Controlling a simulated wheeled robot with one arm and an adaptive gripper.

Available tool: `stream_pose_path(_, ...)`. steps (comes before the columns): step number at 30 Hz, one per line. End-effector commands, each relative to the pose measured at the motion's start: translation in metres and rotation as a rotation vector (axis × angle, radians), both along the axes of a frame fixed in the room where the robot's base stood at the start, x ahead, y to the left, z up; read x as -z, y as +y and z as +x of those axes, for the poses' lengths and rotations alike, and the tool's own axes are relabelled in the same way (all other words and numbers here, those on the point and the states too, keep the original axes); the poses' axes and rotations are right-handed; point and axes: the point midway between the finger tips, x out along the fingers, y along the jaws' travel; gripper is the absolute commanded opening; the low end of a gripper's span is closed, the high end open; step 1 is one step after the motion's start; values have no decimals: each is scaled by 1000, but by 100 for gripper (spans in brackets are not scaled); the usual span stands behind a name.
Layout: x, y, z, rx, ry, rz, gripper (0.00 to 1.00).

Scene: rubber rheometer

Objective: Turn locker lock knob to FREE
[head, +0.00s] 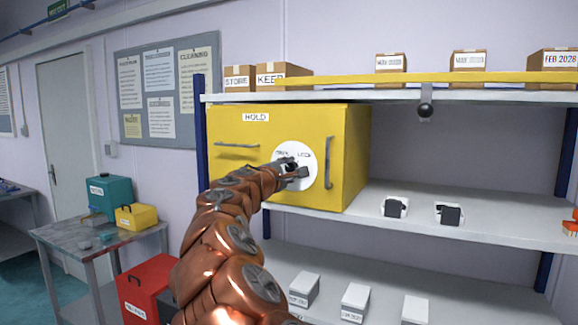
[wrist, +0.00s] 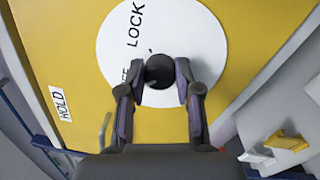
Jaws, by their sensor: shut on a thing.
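The yellow locker (head: 230,175) marked HOLD stands on the shelf and fills most of the wrist view (wrist: 60,40). On its front is a round white dial (head: 310,180), also in the wrist view (wrist: 200,30), with the word LOCK and a partly covered word ending in "EE". The black lock knob (wrist: 160,70) sits at the dial's centre. My gripper (wrist: 160,78) is shut on the knob, one finger on each side. In the head view my gripper (head: 291,170) covers the knob. Which word the knob points to is not clear.
A vertical handle (head: 328,162) is right of the dial and a horizontal handle (head: 237,146) is upper left. Two small white-and-black items (head: 395,207) (head: 448,213) sit on the shelf to the right. Boxes (head: 284,75) line the top shelf. A side table (head: 75,235) stands at left.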

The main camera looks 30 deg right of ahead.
Motion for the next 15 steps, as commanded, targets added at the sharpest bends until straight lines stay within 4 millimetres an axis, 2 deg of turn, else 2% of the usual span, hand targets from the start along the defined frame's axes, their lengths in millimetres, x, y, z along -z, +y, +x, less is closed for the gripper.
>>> stream_pose_path(15,-1,1,0,-1,27,-18,0)
